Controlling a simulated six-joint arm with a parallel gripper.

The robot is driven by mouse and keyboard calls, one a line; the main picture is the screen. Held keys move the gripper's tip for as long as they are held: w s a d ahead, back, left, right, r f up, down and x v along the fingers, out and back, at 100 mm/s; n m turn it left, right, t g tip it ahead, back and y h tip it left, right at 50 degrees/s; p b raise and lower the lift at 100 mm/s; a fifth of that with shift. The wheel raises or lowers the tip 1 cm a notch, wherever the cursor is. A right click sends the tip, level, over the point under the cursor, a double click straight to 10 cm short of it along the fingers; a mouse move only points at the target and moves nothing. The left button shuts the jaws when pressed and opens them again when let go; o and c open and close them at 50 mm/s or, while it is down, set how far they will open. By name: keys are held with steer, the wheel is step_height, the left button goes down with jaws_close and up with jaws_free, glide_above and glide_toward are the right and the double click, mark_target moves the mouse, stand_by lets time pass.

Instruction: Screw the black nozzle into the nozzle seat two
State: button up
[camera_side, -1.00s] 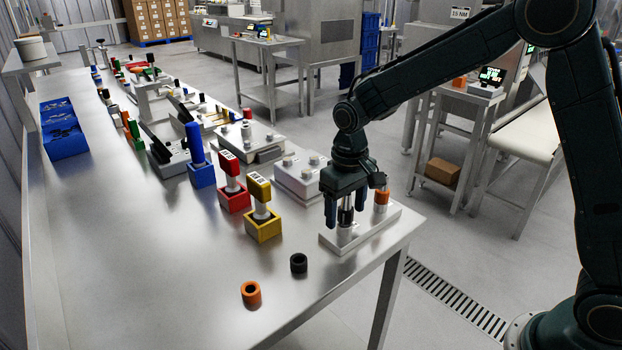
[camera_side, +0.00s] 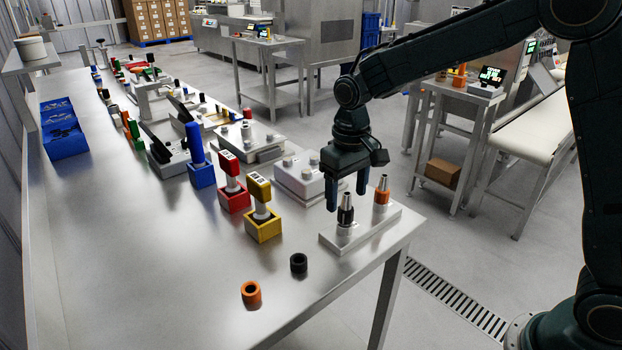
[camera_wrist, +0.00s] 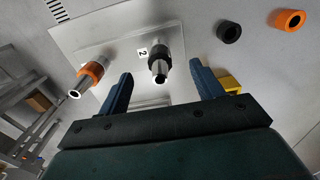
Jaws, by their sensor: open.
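The black nozzle (camera_side: 346,211) stands upright in nozzle seat two (camera_side: 346,230) on a pale plate (camera_side: 371,235) at the table's right corner. In the wrist view the black nozzle (camera_wrist: 159,66) shows beside the label "2", between and beyond my spread fingers. My gripper (camera_side: 346,197) is open, its fingers pointing down above and behind the nozzle, apart from it. An orange nozzle (camera_side: 382,189) stands upright in the other seat of the plate; it also shows in the wrist view (camera_wrist: 90,75). How deep the black nozzle's thread sits is hidden.
A black ring (camera_side: 298,263) and an orange ring (camera_side: 251,294) lie loose on the table near its front edge. Yellow (camera_side: 262,226) and red (camera_side: 233,197) blocks holding upright tools stand left of the plate. A white box (camera_side: 302,178) stands behind. The table's left front is clear.

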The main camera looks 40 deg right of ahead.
steer(key=shift+r, duration=1.4)
steer(key=shift+r, duration=0.1)
step_height(320, 180, up, 14)
steer(key=shift+f, duration=0.2)
steer(key=shift+s, duration=0.1)
steer(key=s+d+r+t, duration=0.1)
steer(key=s+d+t, duration=0.25)
steer(key=s, duration=1.05)
steer(key=s+d+f+t, duration=0.2)
steer(key=s+f, duration=0.4)
steer(key=s, duration=0.5)
steer(key=shift+s, duration=0.25)
